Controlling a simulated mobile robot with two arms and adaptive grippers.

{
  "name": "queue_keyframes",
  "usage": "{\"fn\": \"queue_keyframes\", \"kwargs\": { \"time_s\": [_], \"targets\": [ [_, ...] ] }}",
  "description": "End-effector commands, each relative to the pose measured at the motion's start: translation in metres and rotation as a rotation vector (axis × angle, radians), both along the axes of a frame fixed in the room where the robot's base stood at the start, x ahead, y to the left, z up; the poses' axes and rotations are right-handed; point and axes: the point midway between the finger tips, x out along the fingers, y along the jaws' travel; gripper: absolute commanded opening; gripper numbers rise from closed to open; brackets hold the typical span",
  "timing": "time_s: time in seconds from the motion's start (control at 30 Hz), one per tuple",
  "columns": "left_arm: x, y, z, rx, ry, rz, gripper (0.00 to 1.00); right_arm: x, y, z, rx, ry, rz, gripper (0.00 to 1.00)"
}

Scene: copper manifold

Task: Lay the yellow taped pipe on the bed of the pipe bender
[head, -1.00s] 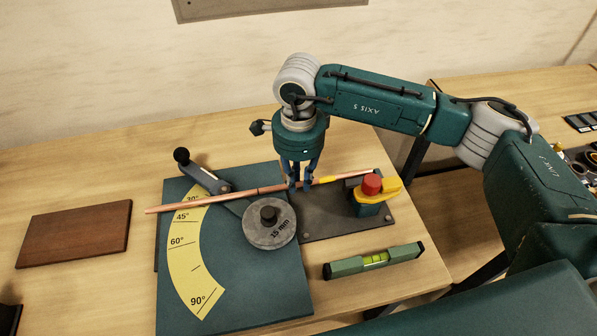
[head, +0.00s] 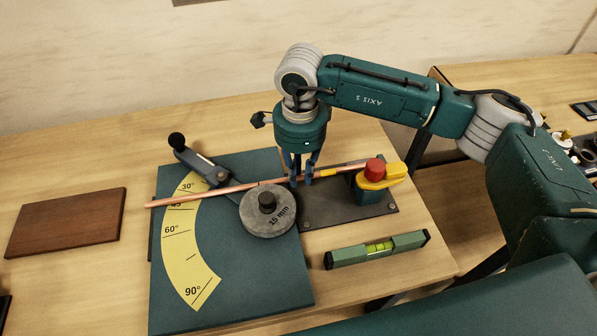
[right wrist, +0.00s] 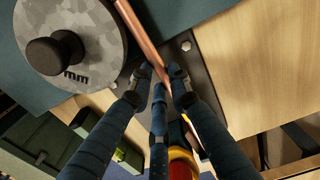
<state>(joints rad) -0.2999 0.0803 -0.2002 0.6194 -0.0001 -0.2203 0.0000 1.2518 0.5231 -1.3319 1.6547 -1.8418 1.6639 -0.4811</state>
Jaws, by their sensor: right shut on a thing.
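The copper pipe (head: 232,188) lies across the pipe bender (head: 235,275), behind the round 15 mm former (head: 267,212). Its left end reaches past the yellow angle scale; yellow tape (head: 337,171) shows toward its right end, near the red-topped clamp (head: 373,173). My right gripper (head: 302,182) is shut on the pipe, just right of the former. In the right wrist view the fingers (right wrist: 160,88) close around the pipe (right wrist: 150,50) beside the former (right wrist: 75,35). I cannot tell whether the pipe touches the bed. My left gripper is not in view.
The bender's lever (head: 198,164) with a black knob stands at the back left. A brown wooden board (head: 66,222) lies to the left. A green spirit level (head: 377,250) lies in front of the clamp, near the table's right edge.

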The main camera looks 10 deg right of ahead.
Motion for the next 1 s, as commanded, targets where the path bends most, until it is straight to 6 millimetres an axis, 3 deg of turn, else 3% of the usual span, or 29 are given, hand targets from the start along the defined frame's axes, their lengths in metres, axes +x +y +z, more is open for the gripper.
{"fn": "queue_keyframes", "kwargs": {
  "time_s": [0.8,0.83,0.9,1.0],
  "targets": [
    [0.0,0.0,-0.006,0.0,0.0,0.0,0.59,0.0,-0.012,0.001,0.0,-0.001,0.0,0.0],
    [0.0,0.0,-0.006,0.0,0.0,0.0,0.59,0.0,-0.012,0.001,0.001,-0.001,0.0,0.22],
    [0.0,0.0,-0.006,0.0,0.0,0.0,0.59,0.0,-0.012,0.001,0.0,-0.001,0.0,0.36],
    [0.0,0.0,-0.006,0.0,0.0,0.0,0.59,0.0,-0.012,0.0,0.0,-0.001,0.0,0.4]
  ]
}}
